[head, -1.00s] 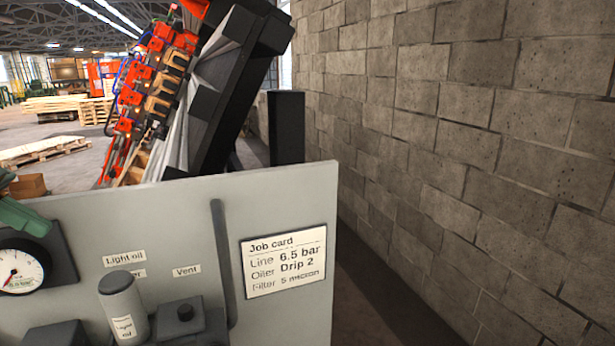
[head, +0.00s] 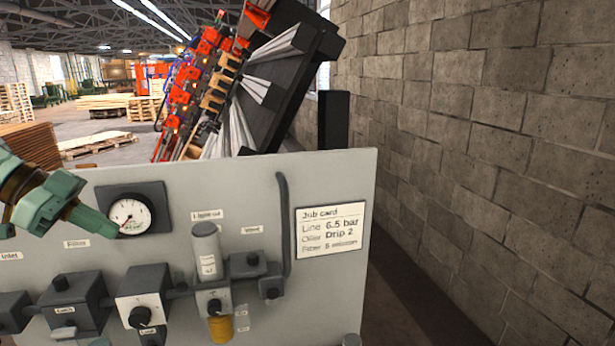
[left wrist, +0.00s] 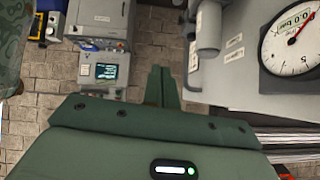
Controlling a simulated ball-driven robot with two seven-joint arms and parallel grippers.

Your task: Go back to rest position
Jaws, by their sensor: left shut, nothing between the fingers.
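My left gripper (head: 95,222) comes in from the left in the head view, green, in front of the grey panel (head: 345,180) and just left of and below the pressure gauge (head: 131,216). Its fingers are together with nothing between them. In the left wrist view the closed fingers (left wrist: 162,85) point away over a paved floor, and the gauge (left wrist: 290,40) shows at the upper right. My right gripper is not in view.
The panel carries a job card (head: 330,229), an oiler (head: 206,250) and dark valve blocks (head: 72,300). A concrete block wall (head: 480,120) stands at the right. A tilted black frame with red clamps (head: 290,80) rises behind the panel.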

